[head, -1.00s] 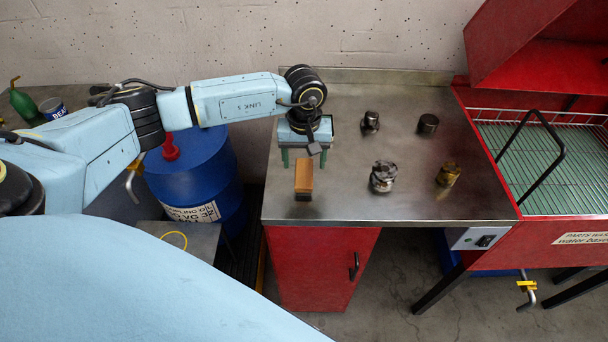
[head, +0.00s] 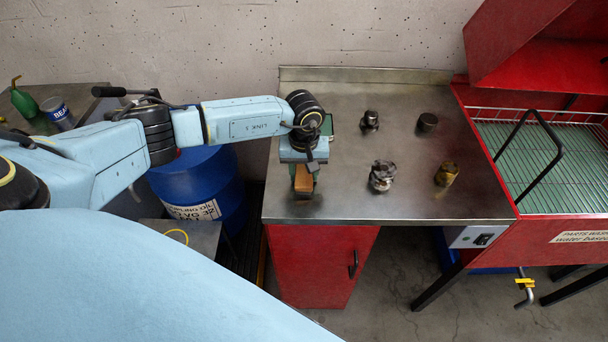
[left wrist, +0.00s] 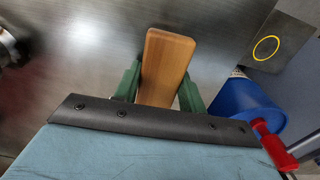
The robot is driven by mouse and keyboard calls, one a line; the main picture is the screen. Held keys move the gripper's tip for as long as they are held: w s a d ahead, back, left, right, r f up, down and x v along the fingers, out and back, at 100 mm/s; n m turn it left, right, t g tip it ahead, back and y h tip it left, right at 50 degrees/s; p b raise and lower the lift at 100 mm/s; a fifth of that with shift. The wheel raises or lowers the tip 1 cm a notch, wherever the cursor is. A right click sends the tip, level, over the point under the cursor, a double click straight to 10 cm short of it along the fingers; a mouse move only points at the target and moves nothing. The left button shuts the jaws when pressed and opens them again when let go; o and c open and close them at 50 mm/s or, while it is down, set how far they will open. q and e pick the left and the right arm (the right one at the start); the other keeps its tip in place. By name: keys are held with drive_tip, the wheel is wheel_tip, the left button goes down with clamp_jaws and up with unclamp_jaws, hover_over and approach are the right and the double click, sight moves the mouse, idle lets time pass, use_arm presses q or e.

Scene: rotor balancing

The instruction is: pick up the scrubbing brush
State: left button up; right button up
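The scrubbing brush (head: 304,187) lies on the steel bench near its front left edge. Its wooden top shows in the left wrist view (left wrist: 168,60), and its bristles are hidden. My left gripper (head: 304,174) is over the brush, its green fingers on either side of the wooden block. In the left wrist view the fingers (left wrist: 160,78) stand apart beside the block, with little room on each side. I see no clear grip on it. The right gripper does not show.
On the steel bench (head: 340,205), several metal parts stand right of the brush, including a shiny one (head: 382,176) and a brass-coloured one (head: 446,174). A red parts washer (head: 560,230) adjoins on the right. A blue drum (head: 210,180) stands left of the bench.

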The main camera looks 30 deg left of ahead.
use_arm(q)
drive_tip(key=c, duration=0.3)
